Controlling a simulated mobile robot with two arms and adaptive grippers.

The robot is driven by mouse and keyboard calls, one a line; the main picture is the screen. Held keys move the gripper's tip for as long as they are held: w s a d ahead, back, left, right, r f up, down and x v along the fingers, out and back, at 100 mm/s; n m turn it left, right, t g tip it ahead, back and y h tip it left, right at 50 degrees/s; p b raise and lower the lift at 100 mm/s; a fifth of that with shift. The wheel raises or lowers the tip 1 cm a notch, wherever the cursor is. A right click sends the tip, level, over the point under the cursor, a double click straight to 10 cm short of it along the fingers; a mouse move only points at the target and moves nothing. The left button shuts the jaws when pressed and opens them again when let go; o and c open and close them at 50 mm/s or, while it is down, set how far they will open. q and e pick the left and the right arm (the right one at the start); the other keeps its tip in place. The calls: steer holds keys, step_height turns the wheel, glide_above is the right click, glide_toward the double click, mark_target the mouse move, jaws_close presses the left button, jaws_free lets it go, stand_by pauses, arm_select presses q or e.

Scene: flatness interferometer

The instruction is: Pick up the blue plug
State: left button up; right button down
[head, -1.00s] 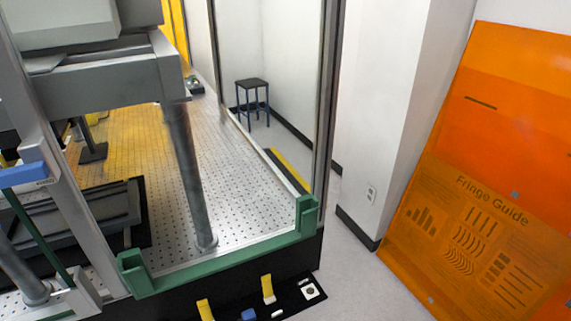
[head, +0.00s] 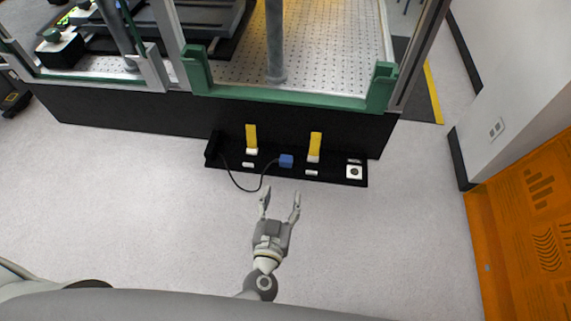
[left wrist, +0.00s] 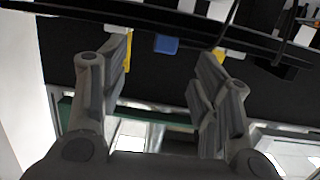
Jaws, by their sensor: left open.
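The blue plug (head: 286,160) sits on a narrow black shelf (head: 220,167) along the front of the black table base, between two yellow upright pieces. A dark cable loops down from the shelf toward it. In the left wrist view the blue plug (left wrist: 166,44) shows beyond the fingers, between them. My left gripper (head: 280,203) is open and empty, below and in front of the shelf in the head view, its fingers pointing at the shelf. It is apart from the plug. My right gripper is not in view.
Yellow pieces (head: 251,136) and (head: 315,143) stand on either side of the plug. A white socket plate (head: 354,171) is at the shelf's right end. The green-framed enclosure edge (head: 290,97) is above. The grey floor is clear.

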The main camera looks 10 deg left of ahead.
mark_target(285, 162)
arm_select(q)
steer(key=shift+n+y, duration=0.3)
steer(key=w, duration=1.1)
steer(key=shift+a+r+b, duration=0.15)
steer(key=shift+a+b, duration=0.2)
steer(key=shift+c, duration=0.5)
steer(key=c, duration=1)
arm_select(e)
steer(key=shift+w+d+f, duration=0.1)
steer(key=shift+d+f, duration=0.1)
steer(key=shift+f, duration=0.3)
